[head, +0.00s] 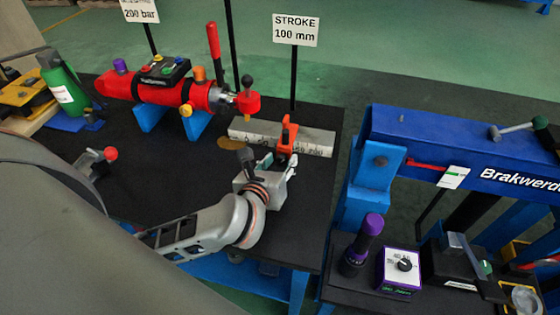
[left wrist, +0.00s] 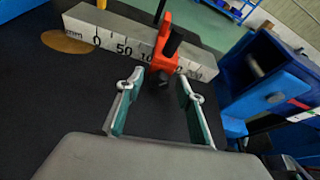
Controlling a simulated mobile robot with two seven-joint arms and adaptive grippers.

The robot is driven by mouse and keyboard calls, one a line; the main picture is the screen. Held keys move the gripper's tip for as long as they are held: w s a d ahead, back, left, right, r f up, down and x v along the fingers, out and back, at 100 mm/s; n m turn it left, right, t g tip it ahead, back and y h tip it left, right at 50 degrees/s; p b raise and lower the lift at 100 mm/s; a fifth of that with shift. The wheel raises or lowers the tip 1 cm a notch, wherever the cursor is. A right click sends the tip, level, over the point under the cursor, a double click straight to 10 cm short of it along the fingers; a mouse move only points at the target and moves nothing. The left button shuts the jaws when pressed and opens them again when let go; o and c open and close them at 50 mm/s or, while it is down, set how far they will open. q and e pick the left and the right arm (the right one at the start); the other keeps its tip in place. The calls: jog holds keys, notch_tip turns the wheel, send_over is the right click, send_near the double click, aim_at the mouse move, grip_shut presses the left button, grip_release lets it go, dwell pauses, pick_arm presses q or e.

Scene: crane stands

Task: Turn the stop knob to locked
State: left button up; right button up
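The orange stop (head: 287,133) sits across the ruler block (head: 315,142) below the "STROKE 100 mm" sign. In the left wrist view the orange stop (left wrist: 163,55) stands ahead, with a black knob or lever (left wrist: 174,40) on it; whether it is locked I cannot tell. My left gripper (head: 279,164) is just in front of the stop. Its two fingers (left wrist: 158,92) are spread open, one on each side of the stop's line, with nothing between them. The fingers appear short of the knob. My right gripper is not in view.
A red cylinder (head: 165,92) on blue supports lies behind left. A blue press frame (head: 400,125) stands close on the right. Below it, a purple-topped black handle (head: 368,235) and a white dial box (head: 398,267) sit on a dark table.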

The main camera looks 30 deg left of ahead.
pick_arm(q)
jog(key=shift+c, duration=0.7)
grip_shut()
